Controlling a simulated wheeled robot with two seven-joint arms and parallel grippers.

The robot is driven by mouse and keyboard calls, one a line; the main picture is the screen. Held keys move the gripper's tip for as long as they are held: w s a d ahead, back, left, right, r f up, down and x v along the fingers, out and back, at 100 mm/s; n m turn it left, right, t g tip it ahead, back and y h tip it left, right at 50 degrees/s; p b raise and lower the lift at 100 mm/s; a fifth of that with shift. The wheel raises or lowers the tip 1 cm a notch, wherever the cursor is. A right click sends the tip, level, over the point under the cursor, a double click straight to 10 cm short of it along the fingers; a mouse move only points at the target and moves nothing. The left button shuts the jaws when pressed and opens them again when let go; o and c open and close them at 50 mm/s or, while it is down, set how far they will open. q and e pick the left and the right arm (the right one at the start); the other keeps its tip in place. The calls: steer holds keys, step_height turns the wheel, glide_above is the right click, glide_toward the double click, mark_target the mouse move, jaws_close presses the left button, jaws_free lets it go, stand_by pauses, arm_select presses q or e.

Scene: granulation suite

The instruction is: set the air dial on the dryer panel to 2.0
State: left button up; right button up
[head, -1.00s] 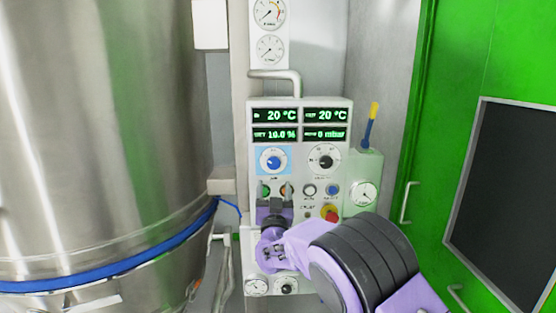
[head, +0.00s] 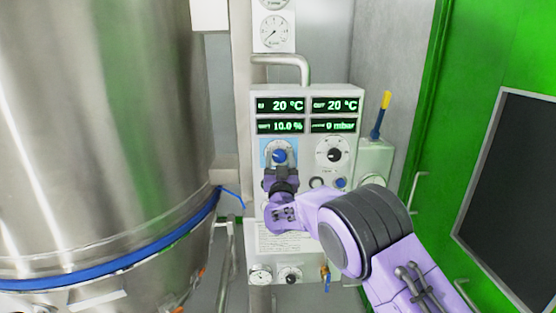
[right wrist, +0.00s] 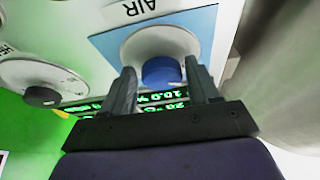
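The air dial (head: 279,155) is a blue knob on a white round scale with a blue backing, on the left of the dryer panel (head: 357,103). In the right wrist view the blue knob (right wrist: 161,71) sits under the word AIR. My right gripper (head: 280,171) is just below the dial in the head view. In the right wrist view its two fingers (right wrist: 160,84) are apart, one on each side of the knob's lower part; I cannot tell whether they touch it. The dial's pointer setting is not readable. My left gripper is not in view.
A second dial with a black knob (head: 334,155) is to the right of the air dial. Green displays (head: 281,105) are above. A large steel vessel (head: 90,120) stands left, and a green door (head: 450,120) is on the right.

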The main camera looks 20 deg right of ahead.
steer(key=c, duration=0.7)
steer(key=shift+a+f+m+h+b, duration=0.15)
steer(key=shift+m+h+b, duration=0.35)
steer(key=shift+m+b, duration=0.7)
steer(key=m+g+h+b, duration=0.1)
steer(key=m+b, duration=0.1)
steer(key=m, duration=0.1)
steer(key=shift+f+m+h, duration=0.1)
steer(key=shift+m+h, duration=0.2)
steer(key=shift+h, duration=0.1)
steer(key=m+g+b, duration=0.1)
steer(key=m, duration=0.1)
steer(key=m+g+h+b, duration=0.1)
steer(key=m, duration=0.2)
steer(key=shift+w+a+r+h, duration=0.1)
steer(key=shift+r+h, duration=0.1)
steer(key=shift+h, duration=0.1)
steer(key=shift+a+r+m+g+b, duration=0.1)
steer(key=shift+m+g+b, duration=0.4)
steer(key=shift+m, duration=0.7)
steer(key=shift+a+r+m+g+b, duration=0.1)
steer(key=shift+m+g+b, duration=0.15)
steer(key=shift+m+g, duration=0.65)
steer(key=shift+m+t, duration=0.3)
steer(key=shift+m, duration=0.1)
steer(key=o, duration=1.1)
steer(key=shift+w, duration=0.1)
